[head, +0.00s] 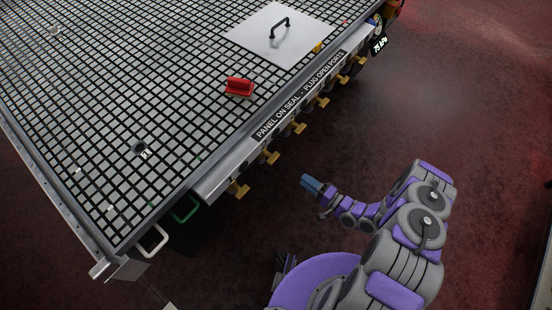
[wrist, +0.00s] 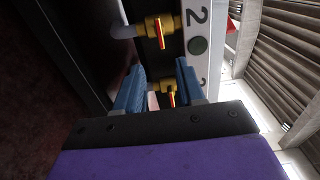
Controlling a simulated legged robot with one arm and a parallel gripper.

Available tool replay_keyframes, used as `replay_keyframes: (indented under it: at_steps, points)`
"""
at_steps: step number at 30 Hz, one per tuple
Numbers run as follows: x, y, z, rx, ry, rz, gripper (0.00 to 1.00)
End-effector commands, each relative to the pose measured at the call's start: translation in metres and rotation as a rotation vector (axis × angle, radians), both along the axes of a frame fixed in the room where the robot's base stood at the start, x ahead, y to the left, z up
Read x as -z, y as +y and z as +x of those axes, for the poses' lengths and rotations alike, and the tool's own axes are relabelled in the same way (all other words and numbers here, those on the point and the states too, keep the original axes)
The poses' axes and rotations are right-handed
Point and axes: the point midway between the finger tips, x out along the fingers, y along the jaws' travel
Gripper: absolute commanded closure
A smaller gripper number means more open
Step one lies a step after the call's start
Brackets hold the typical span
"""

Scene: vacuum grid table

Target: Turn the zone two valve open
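In the wrist view, a yellow valve with a red handle (wrist: 158,29) sits beside a white label strip marked 2 (wrist: 196,17). A second yellow valve with a red handle (wrist: 170,95) shows between my fingers, farther down the picture; the label beside it is partly hidden. My gripper (wrist: 160,66) is open, its two blue fingers apart with nothing clearly held. In the head view my gripper (head: 309,184) is off the table's near side, apart from the row of yellow valves (head: 268,158). I cannot tell there which valve is zone two.
The grid table (head: 110,110) carries a white panel with a black handle (head: 281,45) and a red block (head: 239,87). A green handle (head: 185,209) and a white handle (head: 152,242) stick out at the near edge.

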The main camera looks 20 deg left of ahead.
Motion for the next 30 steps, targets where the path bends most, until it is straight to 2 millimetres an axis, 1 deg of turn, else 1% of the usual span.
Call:
replay_keyframes:
  at_steps: [21, 27, 30]
  points:
    - [0.001, 0.103, 0.042, -0.005, -0.003, -0.002, 0.62]
    - [0.001, 0.130, 0.052, -0.004, -0.002, -0.002, 0.62]
    - [0.001, 0.139, 0.057, -0.003, -0.003, -0.003, 0.62]
